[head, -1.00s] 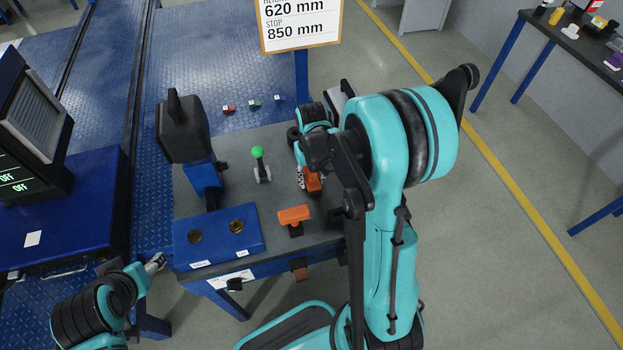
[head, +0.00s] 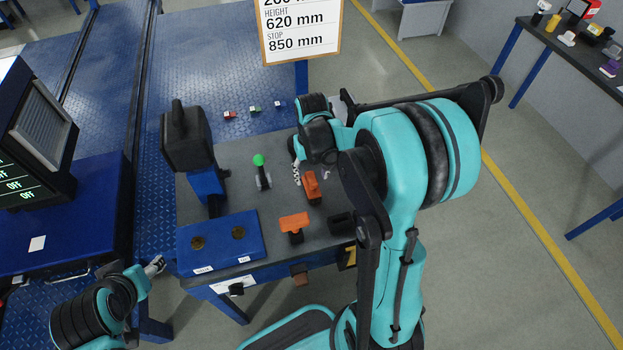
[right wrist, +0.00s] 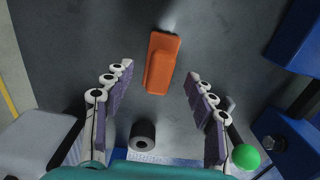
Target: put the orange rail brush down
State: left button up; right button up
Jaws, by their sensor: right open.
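The orange rail brush (head: 312,187) lies on the grey bench top, right of the green-knobbed lever. In the right wrist view the orange block (right wrist: 162,62) lies just ahead of and between the fingertips, with a clear gap on both sides. My right gripper (right wrist: 158,78) is open and empty; in the head view my right gripper (head: 312,172) is partly hidden by its own arm at the far side of the brush. My left gripper (head: 156,266) is off the bench's left front corner; its finger gap is too small to judge.
A second orange-topped piece on a black base (head: 294,223) stands nearer me. A green-knobbed lever (head: 260,170), a blue block with two round sockets (head: 218,242) and a dark cylinder (right wrist: 143,136) are close by. A black-headed blue post (head: 188,140) stands at left.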

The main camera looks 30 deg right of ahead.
notch_tip(320, 180, up, 6)
jog(key=shift+f+p, duration=0.1)
jog(key=shift+p, duration=0.7)
jog(key=shift+s+a+r, duration=0.1)
jog(key=shift+r, duration=0.15)
jog(key=s+a+r+n+t, duration=0.2)
jog(key=s+a+r+t, duration=0.5)
jog(key=s+a, duration=0.3)
jog(key=shift+s+a+r+n, duration=0.2)
jog(key=shift+s+r+n, duration=0.05)
jog(key=shift+s+n, duration=0.1)
jog(key=shift+d, duration=0.1)
